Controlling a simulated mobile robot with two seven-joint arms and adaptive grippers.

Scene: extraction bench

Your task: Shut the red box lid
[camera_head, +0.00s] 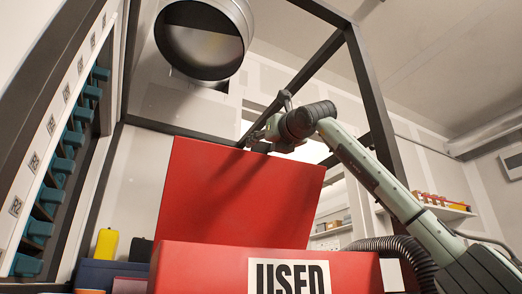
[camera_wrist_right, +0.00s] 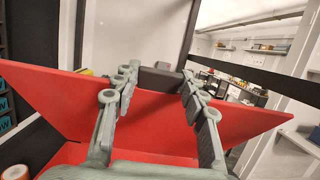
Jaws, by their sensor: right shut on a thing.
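The red box (camera_head: 200,268) stands in the lower middle of the head view, with a "USED" label on its front. Its red lid (camera_head: 230,195) stands raised, well open, behind the box front. My right gripper (camera_head: 256,138) is at the lid's top edge. In the right wrist view the lid (camera_wrist_right: 60,98) spans the picture, and my right gripper (camera_wrist_right: 160,78) has its fingers at the lid's upper edge, with a dark block (camera_wrist_right: 160,80) between the fingertips. The gripper's hold on the edge is partly hidden. My left gripper is not in view.
A yellow container (camera_head: 106,243) stands left of the box. A rack with teal holders (camera_head: 62,165) is at far left. A large round duct (camera_head: 203,45) hangs above. A dark frame post (camera_head: 375,105) and a ribbed hose (camera_head: 412,262) are at the right.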

